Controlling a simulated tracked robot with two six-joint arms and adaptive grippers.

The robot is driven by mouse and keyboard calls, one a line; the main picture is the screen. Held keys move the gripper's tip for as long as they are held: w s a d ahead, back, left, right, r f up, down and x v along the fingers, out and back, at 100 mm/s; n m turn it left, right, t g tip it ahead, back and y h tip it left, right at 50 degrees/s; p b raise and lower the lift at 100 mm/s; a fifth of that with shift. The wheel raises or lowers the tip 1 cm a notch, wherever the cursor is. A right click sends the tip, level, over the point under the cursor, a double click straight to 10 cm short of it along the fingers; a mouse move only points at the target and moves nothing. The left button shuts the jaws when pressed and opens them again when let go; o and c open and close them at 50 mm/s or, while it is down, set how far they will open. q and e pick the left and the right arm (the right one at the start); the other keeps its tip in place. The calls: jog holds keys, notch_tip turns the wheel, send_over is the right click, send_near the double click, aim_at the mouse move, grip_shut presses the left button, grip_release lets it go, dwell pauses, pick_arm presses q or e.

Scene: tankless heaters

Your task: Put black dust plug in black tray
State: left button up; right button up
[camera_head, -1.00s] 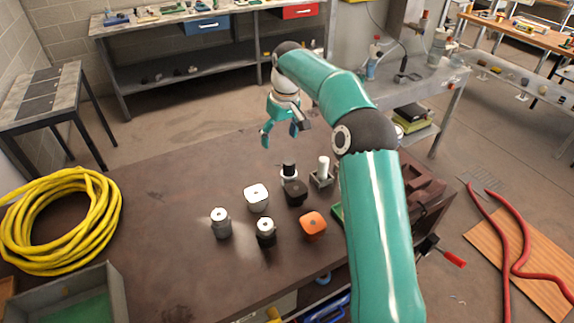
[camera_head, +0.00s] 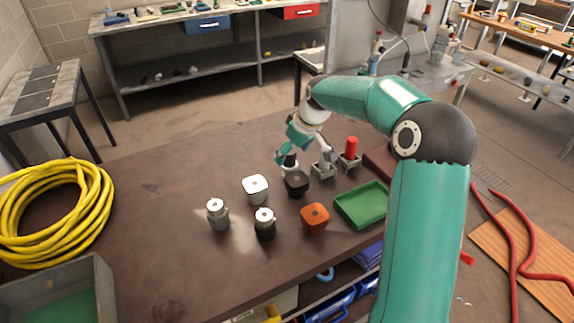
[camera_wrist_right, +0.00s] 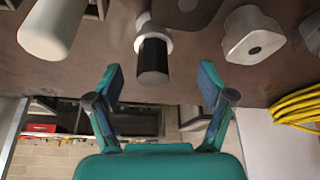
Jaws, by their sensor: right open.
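The black dust plug (camera_head: 289,161) stands upright in a pale collar on the brown table, partly covered by my right gripper (camera_head: 294,156). In the right wrist view the plug (camera_wrist_right: 153,60) has a dark faceted body and a white collar. I cannot pick out a black tray with certainty. A green tray (camera_head: 347,209) lies at the table's right. My left gripper is not in view.
Beside the plug are a black rounded block (camera_head: 297,184), a white block (camera_head: 255,187) and a red plug (camera_head: 351,147) in a grey holder. An orange block (camera_head: 315,217) and two metal-topped cylinders stand nearer. Yellow hose (camera_head: 92,212) lies at left.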

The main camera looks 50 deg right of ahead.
aim_at(287, 164)
jog(key=shift+x, duration=1.2)
jog(key=p+x, duration=0.1)
jog(key=x, duration=0.1)
jog(key=d+p+x, duration=0.1)
jog(key=x, duration=0.1)
jog(key=shift+w+f, duration=0.25)
jog(key=shift+f, duration=0.25)
jog(key=shift+w, duration=0.1)
jog(key=c, duration=1.5)
jog(key=shift+r, duration=0.1)
